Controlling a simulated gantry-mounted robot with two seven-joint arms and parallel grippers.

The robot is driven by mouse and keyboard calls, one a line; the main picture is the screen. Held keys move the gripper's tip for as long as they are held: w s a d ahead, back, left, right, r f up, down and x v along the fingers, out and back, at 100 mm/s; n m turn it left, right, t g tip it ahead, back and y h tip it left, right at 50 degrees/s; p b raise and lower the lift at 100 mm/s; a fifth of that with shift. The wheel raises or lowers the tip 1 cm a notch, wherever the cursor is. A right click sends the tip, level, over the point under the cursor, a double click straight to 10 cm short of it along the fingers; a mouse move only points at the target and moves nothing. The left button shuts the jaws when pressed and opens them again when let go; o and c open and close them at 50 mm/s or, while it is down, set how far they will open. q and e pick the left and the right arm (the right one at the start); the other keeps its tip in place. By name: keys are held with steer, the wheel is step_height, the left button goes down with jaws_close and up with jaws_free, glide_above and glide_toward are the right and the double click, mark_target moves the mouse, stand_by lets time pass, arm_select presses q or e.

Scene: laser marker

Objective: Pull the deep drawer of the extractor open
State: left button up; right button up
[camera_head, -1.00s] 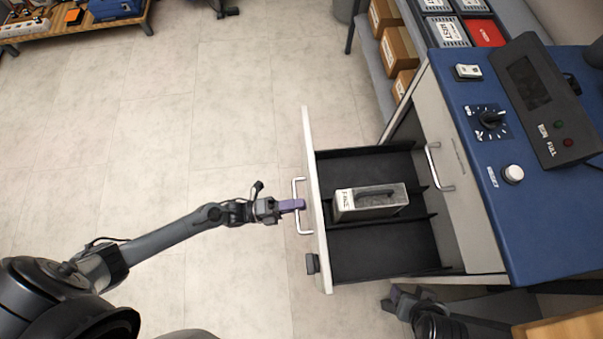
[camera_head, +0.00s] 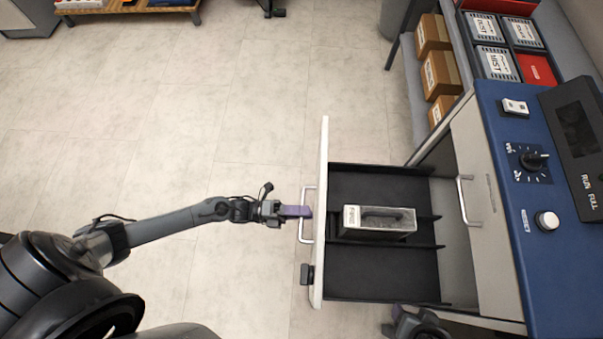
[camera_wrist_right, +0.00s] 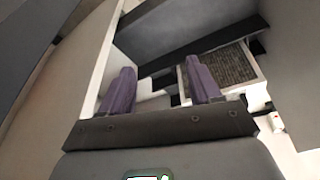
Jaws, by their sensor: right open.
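The deep drawer (camera_head: 322,265) of the extractor stands pulled out to the left of the blue-topped cabinet. My right gripper (camera_head: 412,322) is low at the bottom edge, by the drawer's near side. In the right wrist view its two purple fingers (camera_wrist_right: 161,92) are apart with nothing between them.
A second, closed front with a handle (camera_head: 468,200) is on the cabinet. The blue top (camera_head: 540,275) carries a dial, a reset button and a dark panel. Cardboard boxes (camera_head: 440,70) stand on a shelf behind.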

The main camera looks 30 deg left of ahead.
arm_select(q)
steer(key=shift+a, duration=0.1)
steer(key=p+v, duration=0.1)
steer(key=v, duration=0.9)
steer(key=shift+s+a+p, duration=0.15)
steer(key=shift+a+p, duration=0.1)
steer(key=shift+p, duration=0.1)
steer(key=shift+f, duration=0.1)
